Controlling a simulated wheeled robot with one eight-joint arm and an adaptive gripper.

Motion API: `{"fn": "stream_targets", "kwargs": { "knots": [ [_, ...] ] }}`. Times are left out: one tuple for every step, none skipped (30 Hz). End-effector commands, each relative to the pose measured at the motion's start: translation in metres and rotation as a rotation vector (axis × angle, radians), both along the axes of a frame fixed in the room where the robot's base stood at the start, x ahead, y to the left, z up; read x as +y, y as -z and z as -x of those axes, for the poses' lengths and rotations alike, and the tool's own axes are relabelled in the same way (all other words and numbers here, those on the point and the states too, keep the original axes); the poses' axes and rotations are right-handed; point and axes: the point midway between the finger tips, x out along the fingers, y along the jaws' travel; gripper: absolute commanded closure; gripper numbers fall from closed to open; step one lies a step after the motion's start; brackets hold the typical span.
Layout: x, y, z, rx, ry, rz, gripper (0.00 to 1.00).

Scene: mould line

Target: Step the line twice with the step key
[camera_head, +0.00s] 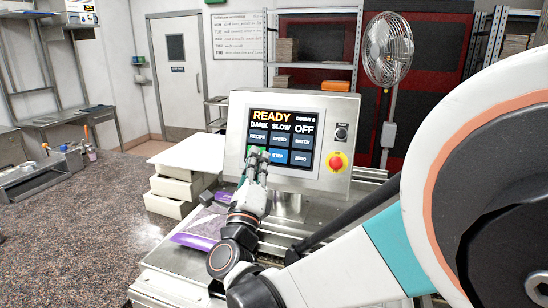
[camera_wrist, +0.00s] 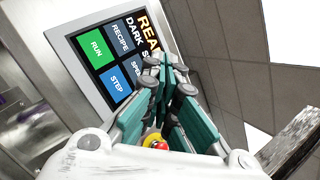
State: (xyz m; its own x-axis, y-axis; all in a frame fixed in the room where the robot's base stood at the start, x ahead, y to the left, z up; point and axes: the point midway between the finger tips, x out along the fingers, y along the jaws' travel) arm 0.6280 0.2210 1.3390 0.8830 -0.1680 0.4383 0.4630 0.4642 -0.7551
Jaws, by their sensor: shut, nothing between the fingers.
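The control panel (camera_head: 236,130) stands behind the bench machine, its screen lit with READY, DARK, SLOW, OFF and a count too small to read surely. The blue STEP key (camera_head: 278,156) is in the lower middle of the screen; it also shows in the wrist view (camera_wrist: 117,84). My gripper (camera_head: 257,160) is shut and empty in front of the lower left of the screen, left of STEP, partly hiding the green RUN key (camera_wrist: 96,46). In the wrist view the shut fingertips (camera_wrist: 165,64) appear right of STEP. I cannot tell whether they touch the screen.
A red stop button (camera_head: 337,162) and a dark selector knob (camera_head: 341,132) sit right of the screen. ZERO (camera_head: 300,158) is right of STEP. White drawers or trays (camera_head: 172,186) stand left of the panel. A fan (camera_head: 388,50) stands behind.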

Motion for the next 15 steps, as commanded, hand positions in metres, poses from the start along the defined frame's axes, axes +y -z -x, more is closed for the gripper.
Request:
{"fn": "stream_targets", "kwargs": {
  "knots": [
    [-0.002,0.002,-0.004,0.0,0.002,0.0,1.0],
    [-0.003,0.003,-0.006,0.001,0.002,0.001,1.0],
    [-0.004,0.005,-0.01,0.001,0.002,0.001,1.0],
    [-0.005,0.006,-0.013,0.001,0.002,0.001,1.0],
    [-0.006,0.007,-0.016,0.001,0.002,0.0,1.0],
    [-0.009,0.009,-0.021,0.0,0.002,0.0,1.0],
    [-0.01,0.011,-0.025,0.0,0.003,0.001,1.0],
    [-0.011,0.012,-0.029,0.0,0.002,0.001,1.0],
    [-0.012,0.014,-0.033,0.001,0.002,0.002,1.0],
    [-0.014,0.015,-0.037,0.001,0.002,0.001,1.0],
    [-0.015,0.016,-0.04,0.0,0.003,0.001,1.0],
    [-0.017,0.018,-0.045,0.0,0.002,0.0,1.0],
    [-0.018,0.019,-0.049,0.0,0.002,0.0,1.0],
    [-0.019,0.02,-0.052,0.001,0.002,0.001,1.0],
    [-0.02,0.022,-0.056,0.001,0.002,0.001,1.0]
  ]
}}
